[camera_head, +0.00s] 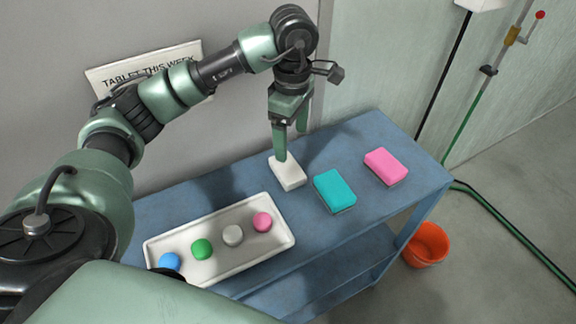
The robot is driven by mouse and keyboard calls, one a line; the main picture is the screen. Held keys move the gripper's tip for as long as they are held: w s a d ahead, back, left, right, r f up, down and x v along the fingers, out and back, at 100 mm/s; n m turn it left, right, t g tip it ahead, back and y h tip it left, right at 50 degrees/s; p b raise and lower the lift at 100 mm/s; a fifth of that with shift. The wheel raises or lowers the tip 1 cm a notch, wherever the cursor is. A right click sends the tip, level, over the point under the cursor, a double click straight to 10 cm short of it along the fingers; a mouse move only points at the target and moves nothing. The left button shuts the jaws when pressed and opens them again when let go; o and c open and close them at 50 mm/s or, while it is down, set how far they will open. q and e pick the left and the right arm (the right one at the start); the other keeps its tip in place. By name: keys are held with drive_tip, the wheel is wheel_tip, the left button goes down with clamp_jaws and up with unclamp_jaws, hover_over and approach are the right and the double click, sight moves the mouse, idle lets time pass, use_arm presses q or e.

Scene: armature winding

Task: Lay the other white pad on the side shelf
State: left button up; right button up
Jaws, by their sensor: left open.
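One white pad (289,173) lies flat on the top of the blue table (349,226), just right of the tray. My left gripper (292,145) is open and points down over the pad. One of its fingers overlaps the pad's far edge in the picture, and I cannot tell whether it touches. No second white pad shows. I cannot tell whether this blue table is the side shelf. My right gripper is not in view.
A teal pad (334,189) and a pink pad (386,166) lie right of the white one. A white tray (216,268) holds blue, green, grey and pink round pieces. A lower shelf (335,284) looks bare where visible. An orange bucket (427,245) stands on the floor.

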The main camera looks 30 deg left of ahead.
sight(286, 165)
use_arm(q)
drive_tip(key=f+n, duration=0.1)
drive_tip(key=n, duration=0.6)
drive_tip(key=a+f+n, duration=0.1)
drive_tip(key=n, duration=0.7)
drive_tip(key=w+a+f+n, duration=0.1)
drive_tip(key=n, duration=0.7)
drive_tip(key=shift+w+a+f, duration=0.1)
drive_tip(key=shift+a+f, duration=0.05)
drive_tip(key=shift+a, duration=0.1)
drive_tip(key=n, duration=0.5)
drive_tip(key=shift+w+a+f+n, duration=0.1)
drive_tip(key=shift+a+f+n, duration=0.2)
drive_tip(key=shift+f, duration=0.1)
drive_tip(key=f+p, duration=0.1)
drive_tip(key=f, duration=0.1)
drive_tip(key=f+p, duration=0.1)
drive_tip(key=f, duration=0.3)
drive_tip(key=shift+d+f+p, duration=0.3)
drive_tip(key=shift+p, duration=0.1)
drive_tip(key=shift+f, duration=0.6)
drive_tip(key=c, duration=1.6)
drive_tip(key=shift+o, duration=0.2)
drive_tip(key=shift+r, duration=0.2)
